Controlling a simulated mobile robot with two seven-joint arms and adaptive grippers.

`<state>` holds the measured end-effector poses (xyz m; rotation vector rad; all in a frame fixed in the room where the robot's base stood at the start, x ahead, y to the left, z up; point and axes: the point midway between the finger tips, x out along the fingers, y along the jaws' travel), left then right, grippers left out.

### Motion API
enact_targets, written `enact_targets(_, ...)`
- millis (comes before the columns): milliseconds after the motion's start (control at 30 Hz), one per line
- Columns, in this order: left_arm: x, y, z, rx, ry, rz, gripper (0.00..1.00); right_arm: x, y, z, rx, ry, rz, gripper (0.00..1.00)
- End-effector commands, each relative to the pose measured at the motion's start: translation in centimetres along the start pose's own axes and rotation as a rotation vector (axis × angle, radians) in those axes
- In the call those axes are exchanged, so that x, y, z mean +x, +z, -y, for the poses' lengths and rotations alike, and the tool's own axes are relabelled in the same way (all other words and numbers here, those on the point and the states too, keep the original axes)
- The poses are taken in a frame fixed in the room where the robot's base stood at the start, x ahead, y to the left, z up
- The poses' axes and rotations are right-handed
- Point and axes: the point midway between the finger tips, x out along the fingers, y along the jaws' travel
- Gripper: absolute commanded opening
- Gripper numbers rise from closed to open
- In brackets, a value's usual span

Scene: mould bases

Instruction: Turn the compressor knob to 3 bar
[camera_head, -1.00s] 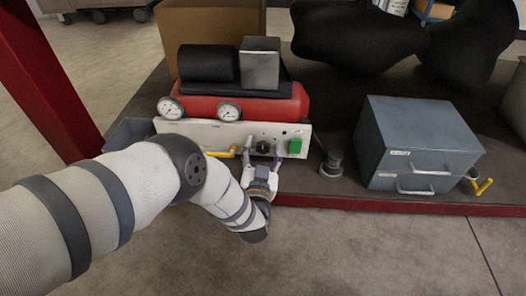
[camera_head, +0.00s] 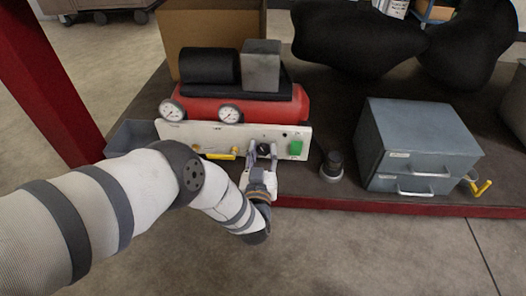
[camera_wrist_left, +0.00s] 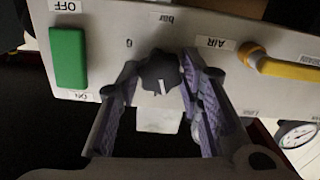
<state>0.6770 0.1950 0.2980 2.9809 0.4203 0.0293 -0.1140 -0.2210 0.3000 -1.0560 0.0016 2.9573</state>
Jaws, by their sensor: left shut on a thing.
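The red compressor (camera_head: 272,108) stands on the bench with a pale front panel (camera_head: 222,136). Its black knob (camera_head: 264,149) is on the panel, left of the green switch (camera_head: 296,148). My left gripper (camera_head: 262,160) reaches the knob from the front and is shut on it. In the left wrist view the knob (camera_wrist_left: 160,70) sits between the two purple-padded fingers of the gripper (camera_wrist_left: 162,85), with a white pointer mark on it. My right gripper is not in view.
A yellow valve handle (camera_head: 221,156) is on the panel left of the knob. Two gauges, the left one (camera_head: 172,110) and the right one (camera_head: 230,114), are above the panel. A grey drawer cabinet (camera_head: 420,140) and a small dark cylinder (camera_head: 332,166) stand to the right.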

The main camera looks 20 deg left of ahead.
Motion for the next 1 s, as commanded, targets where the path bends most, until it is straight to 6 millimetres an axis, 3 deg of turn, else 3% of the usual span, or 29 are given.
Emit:
enact_targets(500,-0.02,0.08,0.13,-0.462,-0.001,0.002,0.06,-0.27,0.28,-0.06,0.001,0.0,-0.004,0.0)
enact_targets(1000,-0.06,0.17,0.15,-0.695,-0.001,0.003,0.06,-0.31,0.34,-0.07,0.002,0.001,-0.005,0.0)
